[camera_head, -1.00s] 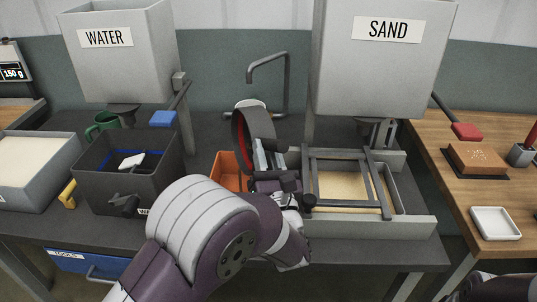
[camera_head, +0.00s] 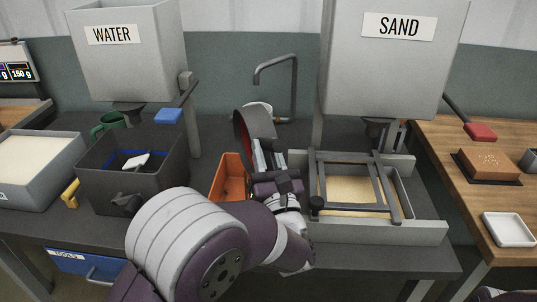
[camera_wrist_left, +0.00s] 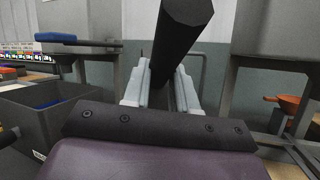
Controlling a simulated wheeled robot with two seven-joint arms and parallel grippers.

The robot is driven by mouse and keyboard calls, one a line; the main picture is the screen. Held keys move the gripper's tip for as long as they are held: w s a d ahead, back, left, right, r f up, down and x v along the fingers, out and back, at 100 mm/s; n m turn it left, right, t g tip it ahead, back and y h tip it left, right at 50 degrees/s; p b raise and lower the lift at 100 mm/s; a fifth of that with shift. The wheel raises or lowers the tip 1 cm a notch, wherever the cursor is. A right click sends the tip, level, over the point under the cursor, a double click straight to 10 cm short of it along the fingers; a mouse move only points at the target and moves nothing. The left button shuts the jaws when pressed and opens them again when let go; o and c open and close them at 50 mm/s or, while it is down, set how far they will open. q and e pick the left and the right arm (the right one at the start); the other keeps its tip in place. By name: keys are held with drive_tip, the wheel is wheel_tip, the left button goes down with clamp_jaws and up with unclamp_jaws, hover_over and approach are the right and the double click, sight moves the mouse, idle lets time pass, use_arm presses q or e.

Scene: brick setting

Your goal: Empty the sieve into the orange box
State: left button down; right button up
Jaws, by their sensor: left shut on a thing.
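The sieve (camera_head: 243,128) is a round dark grey pan with a reddish inside, tipped up on its side above the back of the orange box. My left gripper (camera_head: 264,158) is shut on the sieve's handle; in the left wrist view the dark handle (camera_wrist_left: 184,35) runs between the two pale fingers. The orange box (camera_head: 231,172) stands on the dark bench below, partly hidden by my left arm. Whether anything is left in the sieve cannot be seen.
A dark grey bin (camera_head: 128,188) stands left of the orange box. A sand tray (camera_head: 352,190) with a metal frame over it is close on the right, below the SAND hopper (camera_head: 385,60). A tap (camera_head: 292,85) rises behind.

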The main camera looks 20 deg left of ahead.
use_arm(q)
drive_tip(key=shift+s+a+r+n+g+y+b, duration=0.15)
drive_tip(key=shift+s+a+n+y+b, duration=0.2)
drive_tip(key=shift+n, duration=0.2)
drive_tip(key=shift+s+a+f+n+g+y+b, duration=0.15)
drive_tip(key=shift+s+a+n+b, duration=0.1)
drive_tip(key=shift+n+b, duration=0.25)
wheel_tip(320, 180, up, 3)
drive_tip(key=m+h+p, duration=0.1)
drive_tip(key=m+p, duration=0.1)
drive_tip(key=m, duration=0.1)
drive_tip(key=m+t+h+p, duration=0.1)
drive_tip(key=m+h+p, duration=0.1)
drive_tip(key=m, duration=0.1)
drive_tip(key=m+h+p, duration=0.2)
drive_tip(key=m+p, duration=0.1)
drive_tip(key=shift+m, duration=0.35)
drive_tip(key=shift+r, duration=0.1)
